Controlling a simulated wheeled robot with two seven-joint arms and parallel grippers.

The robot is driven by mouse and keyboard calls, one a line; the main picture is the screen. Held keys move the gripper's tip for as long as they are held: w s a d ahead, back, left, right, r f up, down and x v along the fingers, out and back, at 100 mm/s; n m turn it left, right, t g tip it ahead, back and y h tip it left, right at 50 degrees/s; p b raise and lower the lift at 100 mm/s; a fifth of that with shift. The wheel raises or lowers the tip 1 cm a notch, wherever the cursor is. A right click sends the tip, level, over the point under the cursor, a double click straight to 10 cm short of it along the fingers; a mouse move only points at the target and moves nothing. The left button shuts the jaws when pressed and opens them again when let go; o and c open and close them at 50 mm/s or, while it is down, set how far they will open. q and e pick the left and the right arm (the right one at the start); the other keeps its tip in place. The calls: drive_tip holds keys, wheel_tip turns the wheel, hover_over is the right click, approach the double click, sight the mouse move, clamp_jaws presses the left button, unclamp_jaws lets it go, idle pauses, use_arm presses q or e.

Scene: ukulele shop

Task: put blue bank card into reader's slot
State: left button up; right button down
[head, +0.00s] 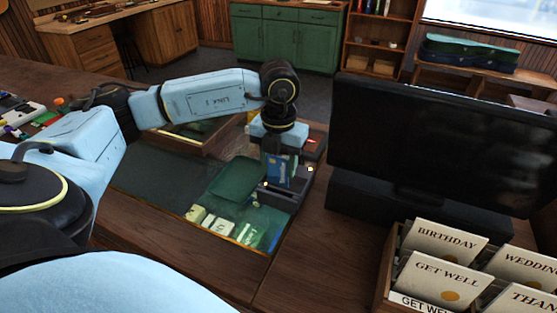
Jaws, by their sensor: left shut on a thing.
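My left gripper (280,158) reaches in from the left and points down over the counter. It is shut on the blue bank card (276,174), which hangs upright below the fingers. The dark card reader (285,197) stands on the counter right under and behind the card. The card's lower edge is close to the reader. I cannot tell whether it touches the reader or sits in the slot, because the gripper and card cover that part. My right gripper is not in view.
A glass display panel (165,188) with a green mat (235,180) lies left of the reader. A black monitor (440,140) stands close on the right. A wooden box (382,281) of greeting cards is at the front right. Bare counter (315,265) lies between.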

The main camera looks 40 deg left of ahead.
sight(279, 174)
use_arm(q)
drive_tip(key=shift+f+b, duration=1.15)
drive_tip(key=shift+f, duration=0.55)
drive_tip(key=shift+f+b, duration=1)
drive_tip(key=shift+f, duration=0.25)
drive_tip(key=o, duration=1)
drive_tip(key=shift+r, duration=0.1)
wheel_tip(279, 174, up, 13)
drive_tip(key=shift+r, duration=0.15)
